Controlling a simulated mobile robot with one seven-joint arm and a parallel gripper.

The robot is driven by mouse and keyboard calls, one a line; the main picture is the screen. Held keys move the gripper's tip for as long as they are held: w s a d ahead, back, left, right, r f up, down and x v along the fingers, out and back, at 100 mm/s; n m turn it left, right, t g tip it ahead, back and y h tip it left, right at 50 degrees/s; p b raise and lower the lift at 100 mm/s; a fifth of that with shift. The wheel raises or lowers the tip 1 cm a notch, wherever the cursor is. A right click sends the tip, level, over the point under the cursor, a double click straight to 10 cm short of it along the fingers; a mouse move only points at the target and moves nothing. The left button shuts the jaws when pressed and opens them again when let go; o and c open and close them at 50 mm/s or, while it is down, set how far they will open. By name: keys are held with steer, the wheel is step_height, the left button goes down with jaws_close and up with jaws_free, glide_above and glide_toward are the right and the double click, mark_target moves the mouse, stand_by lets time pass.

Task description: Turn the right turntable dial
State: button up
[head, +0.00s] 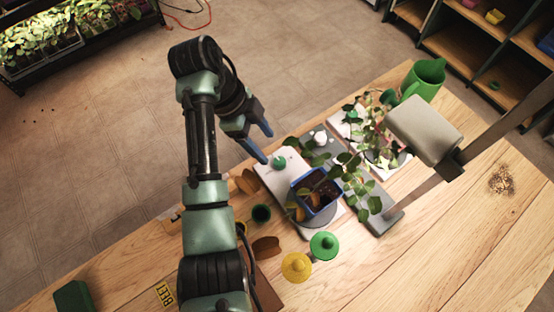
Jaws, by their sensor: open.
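My gripper (265,143) is open, its two blue fingers hanging above the left end of the left turntable, apart from its green dial (279,162). The left turntable (268,176) has a white base and a grey disc carrying a blue pot (318,203) with a leafy plant. The right turntable (338,122) is farther right and back, with a white base and a grey disc under another plant (378,135). Its dial (353,115) seems to show as a small green patch, partly covered by leaves. My gripper is well left of it and not touching it.
A grey panel with a white knob (320,138) lies between the turntables. A grey lamp-like head (425,128) on an arm overhangs the right side. A green watering can (424,79) stands at the back. Green (324,245) and yellow (296,266) knobbed pieces lie in front. The table's right is mostly clear.

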mark_target(278, 161)
steer(key=b+x, duration=0.1)
steer(key=x, duration=0.6)
steer(key=shift+f, duration=0.15)
jaws_close()
